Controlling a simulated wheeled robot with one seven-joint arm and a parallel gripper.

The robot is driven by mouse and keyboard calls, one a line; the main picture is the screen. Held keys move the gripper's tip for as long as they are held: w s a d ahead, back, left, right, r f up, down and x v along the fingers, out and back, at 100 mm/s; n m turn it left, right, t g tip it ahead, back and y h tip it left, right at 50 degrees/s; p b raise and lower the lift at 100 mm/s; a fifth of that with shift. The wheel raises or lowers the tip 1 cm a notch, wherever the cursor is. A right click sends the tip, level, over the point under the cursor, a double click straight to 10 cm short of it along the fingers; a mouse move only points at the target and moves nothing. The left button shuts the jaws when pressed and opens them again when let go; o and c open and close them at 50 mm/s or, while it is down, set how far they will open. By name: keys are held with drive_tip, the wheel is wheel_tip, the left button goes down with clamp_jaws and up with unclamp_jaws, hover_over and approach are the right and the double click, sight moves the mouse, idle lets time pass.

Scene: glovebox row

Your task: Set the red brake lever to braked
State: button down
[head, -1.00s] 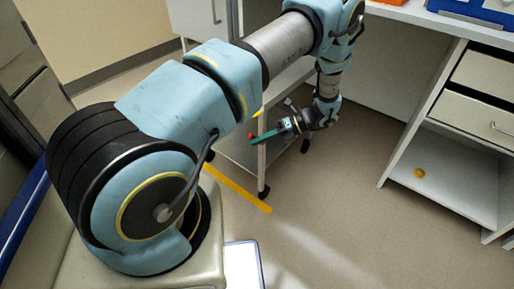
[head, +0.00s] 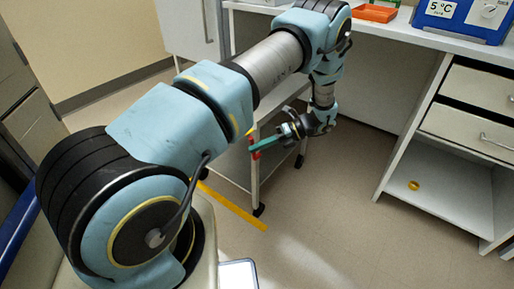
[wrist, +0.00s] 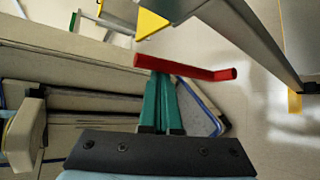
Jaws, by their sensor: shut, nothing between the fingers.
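The red brake lever (wrist: 185,67) shows in the wrist view as a red bar with a bent right end, lying across the tips of my gripper. In the head view the lever (head: 256,155) is a small red piece at the near side of a grey wheeled cart (head: 254,184). My gripper (wrist: 161,82) has teal fingers, pressed together and empty. In the head view my gripper (head: 256,148) points left, its tips at the lever. I cannot tell whether the tips touch it.
A white bench with drawers (head: 466,135) stands at the right, with a blue box (head: 462,22) and an orange tray (head: 375,13) on top. A yellow round thing (head: 413,185) lies on its lower shelf. Yellow tape (head: 235,207) marks the floor. The floor between is clear.

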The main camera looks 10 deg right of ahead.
drive_tip(key=shift+w+d+r, duration=0.15)
drive_tip(key=shift+w+d, duration=0.05)
drive_tip(key=shift+w, duration=0.05)
drive_tip(key=b+v, duration=0.1)
drive_tip(key=v, duration=0.9)
drive_tip(key=shift+s+d, duration=0.25)
drive_tip(key=a+r+n+g+h, duration=0.1)
drive_tip(key=a+r+n+h, duration=0.35)
drive_tip(key=a+n, duration=0.3)
drive_tip(key=a+r+n+g+h, duration=0.2)
drive_tip(key=a+r+n+h, duration=0.25)
drive_tip(key=a+n, duration=0.3)
drive_tip(key=s+a+r+n+t+h, duration=0.45)
drive_tip(key=s+a+r+n, duration=0.25)
drive_tip(key=s+a+n, duration=0.7)
drive_tip(key=w+r+n+p, duration=0.1)
drive_tip(key=w+r+p, duration=0.2)
drive_tip(key=r+p, duration=1.1)
drive_tip(key=shift+w+d+r+n+p, duration=0.4)
drive_tip(key=shift+d+r, duration=0.1)
drive_tip(key=shift+r, duration=0.2)
